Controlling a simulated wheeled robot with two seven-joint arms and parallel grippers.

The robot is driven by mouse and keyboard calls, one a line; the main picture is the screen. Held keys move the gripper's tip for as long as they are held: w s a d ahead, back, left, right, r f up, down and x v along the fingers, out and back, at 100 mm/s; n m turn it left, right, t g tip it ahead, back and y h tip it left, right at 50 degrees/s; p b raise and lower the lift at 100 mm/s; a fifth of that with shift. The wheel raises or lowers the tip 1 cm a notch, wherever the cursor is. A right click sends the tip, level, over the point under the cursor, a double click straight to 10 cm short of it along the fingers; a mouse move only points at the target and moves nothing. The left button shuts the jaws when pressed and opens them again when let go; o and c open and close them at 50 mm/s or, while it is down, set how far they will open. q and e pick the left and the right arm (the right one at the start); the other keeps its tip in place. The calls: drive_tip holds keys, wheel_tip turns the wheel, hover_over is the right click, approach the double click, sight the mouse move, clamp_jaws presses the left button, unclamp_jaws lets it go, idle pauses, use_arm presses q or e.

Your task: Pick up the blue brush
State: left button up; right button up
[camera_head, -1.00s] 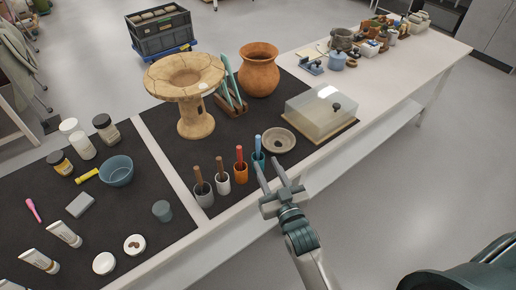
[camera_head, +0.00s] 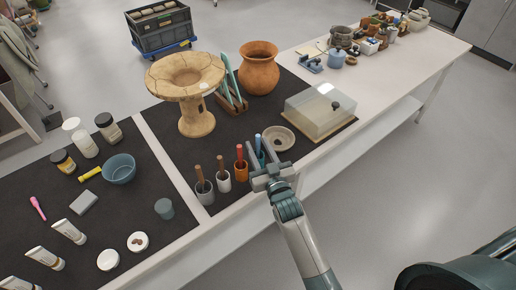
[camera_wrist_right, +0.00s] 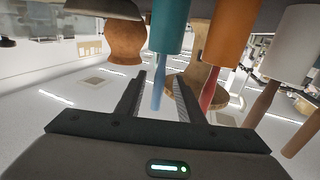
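The blue brush (camera_head: 258,142) stands handle up in a teal cup (camera_head: 261,160), at the right end of a row of brush cups on the dark mat. My right gripper (camera_head: 264,152) is open at this cup, its fingers pointing away from me. In the right wrist view, which is upside down, the blue handle (camera_wrist_right: 157,84) shows between the two spread fingers (camera_wrist_right: 160,92), with a gap on each side. The teal cup (camera_wrist_right: 169,28) also shows there. The brush's lower end is hidden in the cup. My left gripper is not in view.
An orange cup (camera_head: 241,172) with a red brush stands just left of the teal cup. White and grey cups with brown-handled brushes stand farther left. A shallow beige bowl (camera_head: 279,139) lies close to the right finger. A clear-lidded box (camera_head: 317,112) stands farther right.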

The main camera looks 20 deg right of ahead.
drive_tip(key=w+p, duration=0.1)
drive_tip(key=w, duration=0.1)
drive_tip(key=w+r+p, duration=0.1)
drive_tip(key=w, duration=0.2)
drive_tip(key=shift+r, duration=0.1)
idle(0.3)
clamp_jaws()
